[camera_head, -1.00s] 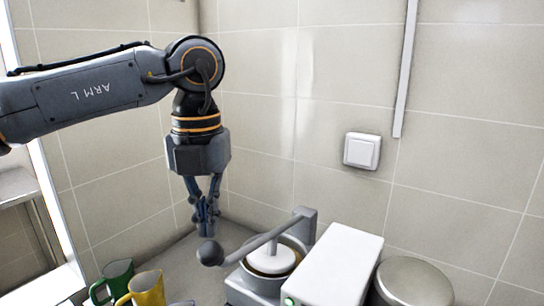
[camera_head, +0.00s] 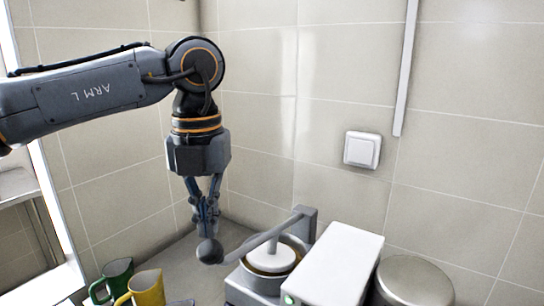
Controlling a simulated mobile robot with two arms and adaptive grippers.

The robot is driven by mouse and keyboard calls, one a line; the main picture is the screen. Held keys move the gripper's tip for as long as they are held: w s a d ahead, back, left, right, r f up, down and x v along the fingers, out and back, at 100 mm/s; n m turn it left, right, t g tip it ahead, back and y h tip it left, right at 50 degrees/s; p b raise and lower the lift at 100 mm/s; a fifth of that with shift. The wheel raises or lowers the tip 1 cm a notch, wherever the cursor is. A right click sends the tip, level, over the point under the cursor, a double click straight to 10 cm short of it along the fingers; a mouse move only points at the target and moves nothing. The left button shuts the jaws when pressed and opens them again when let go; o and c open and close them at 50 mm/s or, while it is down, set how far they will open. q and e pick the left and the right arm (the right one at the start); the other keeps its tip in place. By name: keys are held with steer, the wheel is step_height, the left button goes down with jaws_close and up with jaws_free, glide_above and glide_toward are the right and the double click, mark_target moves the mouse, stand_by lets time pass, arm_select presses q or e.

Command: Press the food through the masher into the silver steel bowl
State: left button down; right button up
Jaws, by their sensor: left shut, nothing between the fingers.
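The masher (camera_head: 273,258) stands in the corner, with a white press disc over a round pot-like body. Its grey lever arm (camera_head: 258,239) runs from a post at the back right to a dark ball knob (camera_head: 210,251) at the left. My left gripper (camera_head: 207,234) points down, shut and empty, with its fingertips right at the top of the knob; I cannot tell whether they touch. The silver steel bowl and the food cannot be made out from here. My right gripper is not in view.
A white box-shaped appliance (camera_head: 338,262) with a green light stands right of the masher. A round steel lid or container (camera_head: 412,281) is further right. A green mug (camera_head: 112,279) and a yellow mug (camera_head: 148,287) stand at the lower left. Tiled walls close the corner behind.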

mark_target(209, 242)
arm_select(q)
steer(key=shift+f+b, duration=1.15)
steer(key=shift+f, duration=0.3)
steer(key=shift+f+b, duration=1.1)
steer(key=shift+f, duration=0.25)
steer(key=shift+s+f+b, duration=0.1)
steer(key=shift+f+b, duration=1.2)
steer(key=shift+f, duration=0.4)
stand_by(3.5)
